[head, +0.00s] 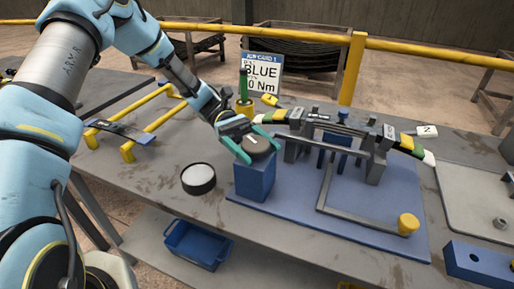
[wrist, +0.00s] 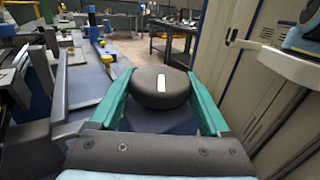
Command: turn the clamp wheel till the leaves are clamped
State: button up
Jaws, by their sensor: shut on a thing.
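The clamp wheel (head: 257,146) is a dark grey knob with a white mark, on top of a blue block (head: 255,180). My gripper (head: 257,153) has its green fingers on either side of the wheel and is shut on it. In the wrist view the wheel (wrist: 161,88) sits between the two fingers, its white mark pointing nearly straight along the view. The dark leaves (head: 340,125) lie across the grey clamp frame (head: 375,168) on the blue base plate (head: 300,215). Whether the leaves are gripped by the clamp cannot be told.
A crank-like bar with a yellow knob (head: 408,223) stands at the plate's front right. A round white-topped pot (head: 198,178) is left of the block. A card reading BLUE (head: 262,75) stands behind. Yellow rails (head: 150,120) lie left; a grey tray (head: 475,195) lies right.

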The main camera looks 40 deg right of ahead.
jog(key=shift+m+y, duration=0.3)
jog(key=shift+y, duration=0.2)
jog(key=o, duration=1.2)
jog(key=w+b, duration=0.3)
jog(key=w, duration=0.8)
jog(key=shift+d+b, duration=0.2)
jog(key=shift+b, duration=0.2)
